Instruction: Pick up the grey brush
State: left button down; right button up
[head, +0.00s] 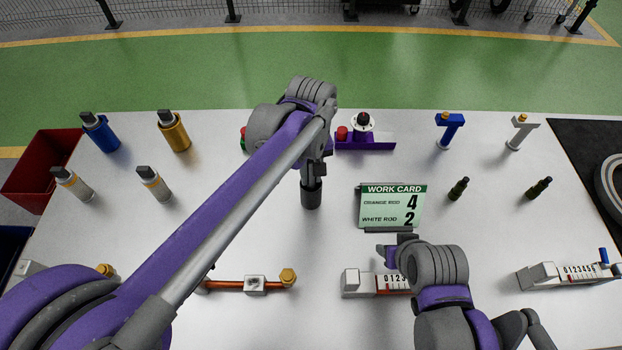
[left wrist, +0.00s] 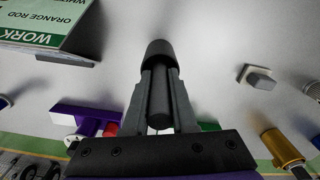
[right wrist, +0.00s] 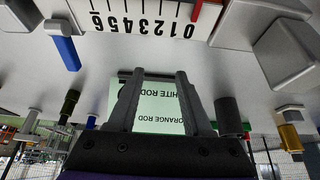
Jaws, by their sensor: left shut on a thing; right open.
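The grey brush (head: 311,193) is dark grey, with a slim handle and a wider round end. It points down, roughly upright, over the middle of the white table. My left gripper (head: 314,165) is shut on its handle; in the left wrist view the brush (left wrist: 158,95) lies between the two fingers. I cannot tell whether its lower end touches the table. My right gripper (head: 394,249) is low over the table in front of the work card, apart from the brush. In the right wrist view its fingers (right wrist: 160,95) are apart with nothing between them.
The work card (head: 391,208) stands right of the brush. A purple stand (head: 367,143) is behind it. An orange rod assembly (head: 254,284) and a numbered gauge (head: 372,283) lie at the front. Blue (head: 101,134) and gold (head: 174,132) cylinders stand left, two dark green bottles (head: 458,188) right.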

pick_arm(q)
notch_tip(320, 180, up, 10)
dwell(0.5)
jog(key=shift+s+d+p, duration=0.1)
jog(key=shift+p, duration=0.2)
